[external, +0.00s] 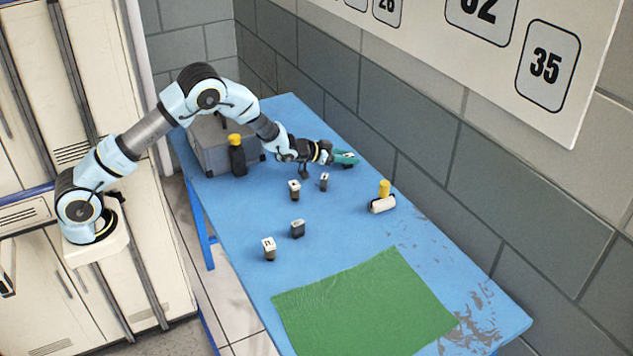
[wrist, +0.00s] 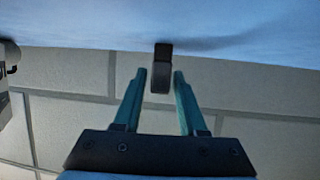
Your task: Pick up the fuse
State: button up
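My gripper (external: 345,158) has teal fingers and is low over the far part of the blue table, near the wall. In the wrist view, my gripper (wrist: 159,73) is open, with a small dark block (wrist: 161,70) between or just beyond its fingertips. Gaps show on both sides of the block, and it stands on the table, which appears at the top of that view. In the external view, a small dark block (external: 323,182) stands just below the gripper, and another dark block (external: 298,229) is further forward. I cannot tell which is the fuse.
Two white-topped blocks (external: 294,189) (external: 268,249) stand on the table (external: 235,230). A yellow-topped piece (external: 384,188) and a white roll (external: 381,205) are to the right. A green cloth (external: 365,305) lies in front.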

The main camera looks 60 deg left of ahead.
grip_shut()
dwell(0.4)
